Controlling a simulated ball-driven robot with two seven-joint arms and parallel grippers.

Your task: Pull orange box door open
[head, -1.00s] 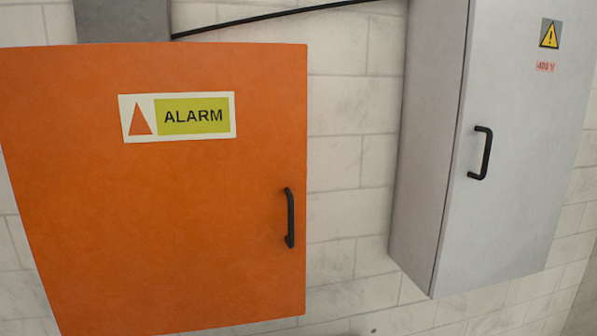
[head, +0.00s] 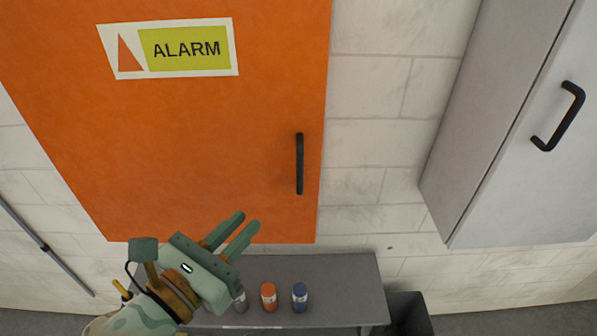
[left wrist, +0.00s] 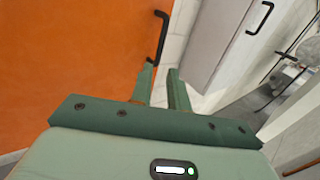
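The orange box door (head: 200,130) is shut and carries an ALARM label. Its black vertical handle (head: 299,164) is near the door's right edge. My left gripper (head: 240,229) is below and left of the handle, with its two green fingers pointing up and right. The fingers are parted with nothing between them. In the left wrist view, the handle (left wrist: 159,38) is just beyond the fingertips (left wrist: 160,68), and I see no contact. My right gripper shows in neither view.
A grey cabinet (head: 505,130) with a black handle (head: 560,118) hangs to the right. Below the orange box is a grey table (head: 345,275) with an orange container (head: 268,297) and a blue container (head: 300,297). A dark bin (head: 408,313) stands right of the table.

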